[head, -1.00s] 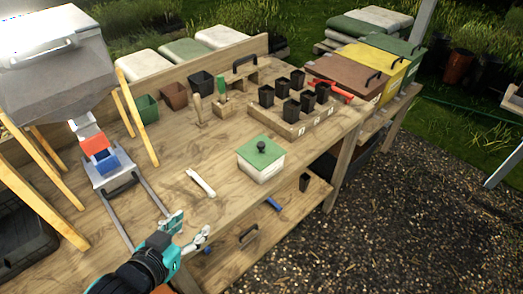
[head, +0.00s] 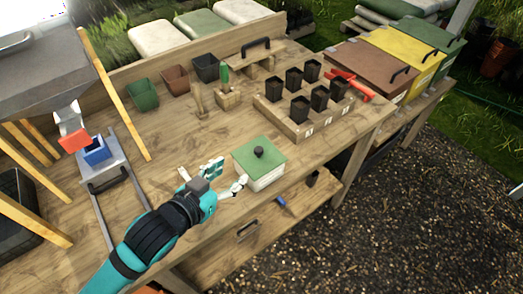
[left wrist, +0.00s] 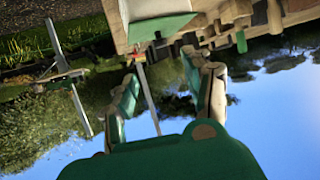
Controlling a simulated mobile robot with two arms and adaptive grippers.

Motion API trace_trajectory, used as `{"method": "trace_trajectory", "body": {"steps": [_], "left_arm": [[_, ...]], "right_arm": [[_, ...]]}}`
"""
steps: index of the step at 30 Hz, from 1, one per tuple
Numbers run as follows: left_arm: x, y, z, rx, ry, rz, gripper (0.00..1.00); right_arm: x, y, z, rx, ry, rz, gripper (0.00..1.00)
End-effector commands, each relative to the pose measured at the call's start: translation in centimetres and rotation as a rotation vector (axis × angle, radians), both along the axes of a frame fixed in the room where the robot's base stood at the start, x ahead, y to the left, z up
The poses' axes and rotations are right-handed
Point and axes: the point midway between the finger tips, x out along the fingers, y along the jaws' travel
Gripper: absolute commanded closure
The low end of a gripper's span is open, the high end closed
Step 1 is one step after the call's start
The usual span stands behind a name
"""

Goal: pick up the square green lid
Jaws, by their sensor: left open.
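The square green lid (head: 268,155) with a black knob (head: 258,152) sits on a square white box (head: 266,180) near the table's front edge. My left gripper (head: 228,176) is open and empty, just left of the box, with its fingers pointing toward it. In the left wrist view, which is upside down, the green lid (left wrist: 162,26) shows on the white box (left wrist: 148,8), beyond the open fingers of my left gripper (left wrist: 165,85). I cannot tell whether a fingertip touches the box. My right gripper is not in view.
A wooden rack (head: 291,128) with several black pots stands behind the box. A blue scoop-like piece (head: 96,151) lies at the left. The bench between is mostly clear.

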Motion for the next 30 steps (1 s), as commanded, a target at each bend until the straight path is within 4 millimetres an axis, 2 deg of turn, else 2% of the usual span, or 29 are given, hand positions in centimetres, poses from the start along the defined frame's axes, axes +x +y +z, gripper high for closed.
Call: {"method": "trace_trajectory", "body": {"steps": [4, 8, 12, 19, 24, 30], "left_arm": [[2.8, -1.7, -0.9, -0.001, -0.001, 0.001, 0.49], [4.8, -3.0, -2.0, -0.002, 0.0, 0.001, 0.49], [6.3, -3.9, -2.9, -0.001, 0.0, 0.0, 0.49], [7.5, -4.5, -3.4, -0.001, 0.0, 0.0, 0.49], [9.5, -5.6, -4.2, 0.001, 0.0, 0.0, 0.49], [10.9, -6.5, -5.2, 0.0, 0.0, 0.0, 0.49]], "right_arm": [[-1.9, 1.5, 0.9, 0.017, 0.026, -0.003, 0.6], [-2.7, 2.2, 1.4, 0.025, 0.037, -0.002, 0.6], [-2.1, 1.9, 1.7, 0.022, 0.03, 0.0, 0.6], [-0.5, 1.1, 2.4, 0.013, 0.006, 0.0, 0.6], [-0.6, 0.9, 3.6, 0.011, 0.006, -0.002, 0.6], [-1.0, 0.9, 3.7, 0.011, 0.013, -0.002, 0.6]]}}
